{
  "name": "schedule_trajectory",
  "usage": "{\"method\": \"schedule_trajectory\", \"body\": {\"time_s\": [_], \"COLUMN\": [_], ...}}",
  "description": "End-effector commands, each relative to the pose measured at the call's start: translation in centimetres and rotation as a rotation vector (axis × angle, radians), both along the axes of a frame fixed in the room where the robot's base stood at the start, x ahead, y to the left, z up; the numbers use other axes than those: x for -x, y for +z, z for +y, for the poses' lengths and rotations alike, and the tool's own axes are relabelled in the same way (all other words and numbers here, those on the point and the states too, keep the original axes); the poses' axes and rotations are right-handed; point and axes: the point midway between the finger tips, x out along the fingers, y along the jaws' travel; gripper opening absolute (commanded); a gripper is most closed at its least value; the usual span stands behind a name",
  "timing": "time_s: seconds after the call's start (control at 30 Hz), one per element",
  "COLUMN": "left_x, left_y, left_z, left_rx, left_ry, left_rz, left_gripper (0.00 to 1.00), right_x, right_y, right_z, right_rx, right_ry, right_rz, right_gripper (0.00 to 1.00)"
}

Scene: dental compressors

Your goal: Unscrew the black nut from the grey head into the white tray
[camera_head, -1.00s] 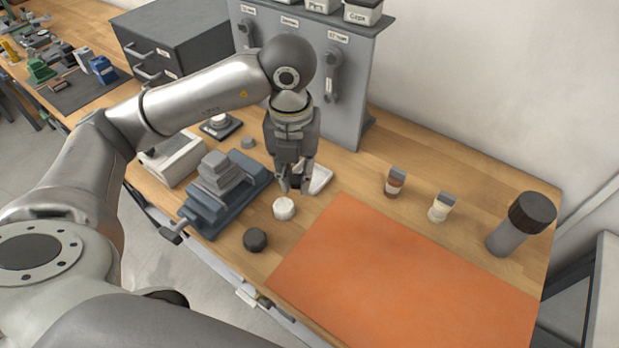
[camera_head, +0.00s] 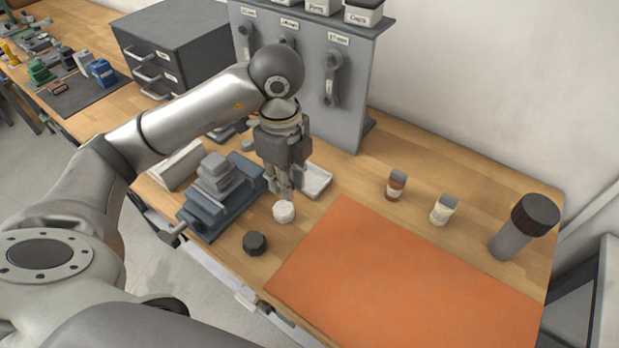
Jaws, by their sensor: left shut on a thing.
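My left gripper (camera_head: 281,190) points down between the vise and the white tray (camera_head: 317,182). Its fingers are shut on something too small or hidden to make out. A white round piece (camera_head: 284,212) stands just below the fingertips in the picture; I cannot tell if they touch. A black round piece (camera_head: 254,243) lies on the bench in front of it. A grey stepped block (camera_head: 215,176) sits in the blue-grey vise (camera_head: 205,213); I cannot tell if it is the grey head. The tray is partly behind the gripper. My right gripper is out of view.
An orange mat (camera_head: 400,285) covers the front right of the bench. Two small bottles, brown (camera_head: 396,188) and cream (camera_head: 439,213), and a grey cylinder with black cap (camera_head: 511,238) stand behind it. A grey panel (camera_head: 345,125) rises at the back.

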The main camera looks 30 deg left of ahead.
Motion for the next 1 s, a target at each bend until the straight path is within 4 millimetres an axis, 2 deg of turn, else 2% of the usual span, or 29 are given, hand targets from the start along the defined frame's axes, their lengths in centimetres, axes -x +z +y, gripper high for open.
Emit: {"method": "schedule_trajectory", "body": {"time_s": [0.2, 0.43, 0.6, 0.73, 1.0], "left_x": [-3.9, -8.3, -10.7, -12.0, -13.3], "left_y": [-1.8, -3.5, -6.6, -8.2, -9.8], "left_z": [0.5, 1.3, 1.7, 2.0, 2.2], "left_rx": [0.003, 0.001, 0.000, 0.000, 0.000], "left_ry": [0.006, 0.004, 0.002, 0.003, 0.000], "left_rz": [0.006, 0.004, 0.006, 0.004, 0.003], "left_gripper": [0.00, 0.00, 0.00, 0.00, 0.00], "right_x": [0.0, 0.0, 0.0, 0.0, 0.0], "right_y": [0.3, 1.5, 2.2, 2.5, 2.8], "right_z": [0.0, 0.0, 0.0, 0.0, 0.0], "right_rx": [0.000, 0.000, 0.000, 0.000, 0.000], "right_ry": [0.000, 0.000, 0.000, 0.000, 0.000], "right_rz": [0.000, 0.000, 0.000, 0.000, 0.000], "right_gripper": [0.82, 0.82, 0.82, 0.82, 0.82]}}
